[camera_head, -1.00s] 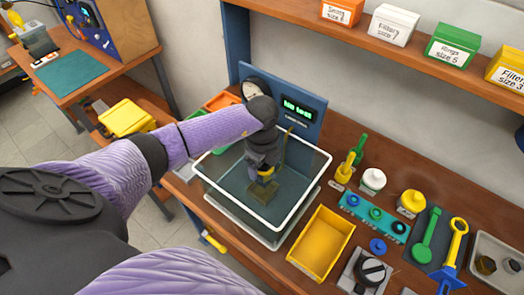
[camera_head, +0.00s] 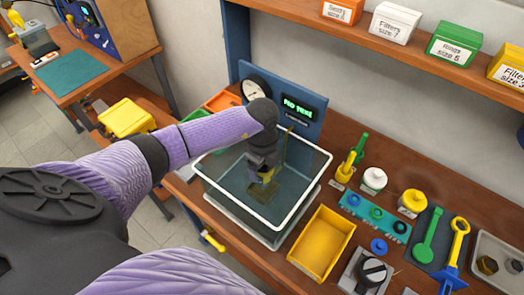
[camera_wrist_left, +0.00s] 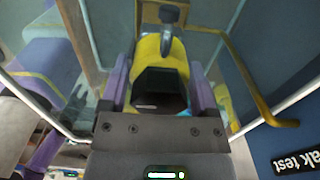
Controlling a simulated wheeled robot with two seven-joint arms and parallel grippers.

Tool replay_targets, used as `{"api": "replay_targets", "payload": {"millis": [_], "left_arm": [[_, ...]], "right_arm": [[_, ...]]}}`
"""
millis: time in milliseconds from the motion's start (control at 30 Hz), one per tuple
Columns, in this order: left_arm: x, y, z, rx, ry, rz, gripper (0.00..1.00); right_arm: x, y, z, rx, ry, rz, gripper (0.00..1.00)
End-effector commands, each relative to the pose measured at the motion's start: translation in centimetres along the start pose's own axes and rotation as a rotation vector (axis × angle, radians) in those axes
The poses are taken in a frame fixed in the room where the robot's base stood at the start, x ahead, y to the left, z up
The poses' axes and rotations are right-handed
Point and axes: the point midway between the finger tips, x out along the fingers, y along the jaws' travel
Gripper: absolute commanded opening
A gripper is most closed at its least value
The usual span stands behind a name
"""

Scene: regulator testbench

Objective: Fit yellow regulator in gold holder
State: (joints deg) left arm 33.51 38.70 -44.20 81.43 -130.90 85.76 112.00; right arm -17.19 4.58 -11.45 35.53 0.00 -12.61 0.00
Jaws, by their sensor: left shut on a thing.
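My left gripper (camera_head: 263,172) reaches down into the clear tank (camera_head: 327,165). It is shut on the yellow regulator (camera_wrist_left: 160,50), which sits between the two purple-sided fingers in the left wrist view and has a dark opening facing the camera. In the head view only a small yellow part of it (camera_head: 267,176) shows. A dull gold-brown block (camera_head: 263,192), perhaps the gold holder, lies low in the tank just below the gripper. I cannot tell whether the regulator touches it. My right gripper is not in view.
A bent gold tube (camera_wrist_left: 252,85) hangs beside the gripper. The tank walls surround it closely. A blue panel with a gauge (camera_head: 256,89) and display (camera_head: 298,110) stands behind. A yellow bin (camera_head: 321,243), a teal rack (camera_head: 375,217) and tools stand to the right.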

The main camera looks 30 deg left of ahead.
Motion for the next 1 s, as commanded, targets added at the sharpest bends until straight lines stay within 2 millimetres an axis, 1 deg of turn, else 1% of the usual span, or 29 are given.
{"api": "replay_targets", "payload": {"millis": [267, 667, 1000], "left_arm": [[0.0, 0.0, 0.0, 0.0, 0.001, -0.001, 0.0], [0.9, -0.1, 0.0, 0.0, 0.001, -0.002, 0.0], [0.9, -0.1, 0.0, 0.0, 0.001, -0.002, 0.0]], "right_arm": [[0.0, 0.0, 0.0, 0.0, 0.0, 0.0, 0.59], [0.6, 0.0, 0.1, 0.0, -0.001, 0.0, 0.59], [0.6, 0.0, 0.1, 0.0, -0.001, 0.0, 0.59]]}}
